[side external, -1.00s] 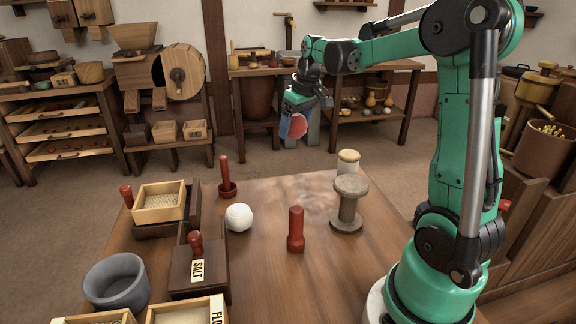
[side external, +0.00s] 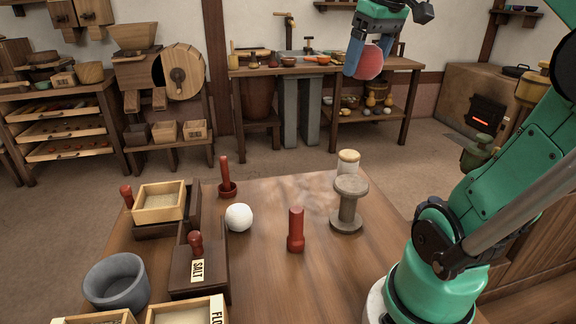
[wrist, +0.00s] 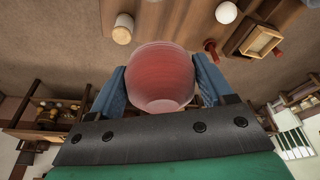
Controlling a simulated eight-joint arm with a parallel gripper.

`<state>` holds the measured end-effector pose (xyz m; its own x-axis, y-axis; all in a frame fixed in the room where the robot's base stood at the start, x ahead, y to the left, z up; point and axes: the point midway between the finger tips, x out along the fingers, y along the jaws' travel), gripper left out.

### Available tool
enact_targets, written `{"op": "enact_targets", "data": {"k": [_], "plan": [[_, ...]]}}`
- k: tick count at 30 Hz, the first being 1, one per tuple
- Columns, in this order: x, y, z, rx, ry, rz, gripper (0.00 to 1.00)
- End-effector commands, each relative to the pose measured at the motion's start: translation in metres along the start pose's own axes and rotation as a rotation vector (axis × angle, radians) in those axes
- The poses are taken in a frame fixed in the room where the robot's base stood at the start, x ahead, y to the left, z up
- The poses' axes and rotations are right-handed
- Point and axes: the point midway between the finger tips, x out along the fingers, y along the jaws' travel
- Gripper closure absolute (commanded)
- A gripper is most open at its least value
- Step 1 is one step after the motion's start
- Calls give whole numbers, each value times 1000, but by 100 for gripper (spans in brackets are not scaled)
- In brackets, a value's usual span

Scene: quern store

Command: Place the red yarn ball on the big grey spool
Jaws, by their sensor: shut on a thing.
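The red yarn ball (side external: 370,63) is held high above and beyond the far edge of the table in the side view. My gripper (side external: 364,60) is shut on it. In the wrist view the ball (wrist: 160,76) sits between my two blue fingers (wrist: 160,84). The big grey spool (side external: 348,204) stands upright on the table's right side, with a bare flat top, well below and apart from the ball. I cannot make out the spool in the wrist view.
A small pale-topped spool (side external: 348,163) stands just behind the grey spool. A red peg-like piece (side external: 296,229) and a white ball (side external: 239,217) stand to its left. Farther left are a salt box (side external: 199,268), a grey bowl (side external: 117,283) and a wooden tray (side external: 159,202).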

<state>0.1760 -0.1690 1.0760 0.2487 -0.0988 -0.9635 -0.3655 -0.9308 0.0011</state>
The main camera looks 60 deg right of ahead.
Motion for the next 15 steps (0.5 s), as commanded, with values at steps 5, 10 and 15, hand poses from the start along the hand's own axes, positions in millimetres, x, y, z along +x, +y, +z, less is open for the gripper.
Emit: {"op": "enact_targets", "data": {"k": [5, 10, 15], "plan": [[17, -1, 13, 9, 0, 2, 78], [61, -1, 25, 8, 0, 2, 78], [104, -1, 37, 8, 0, 2, 78]]}}
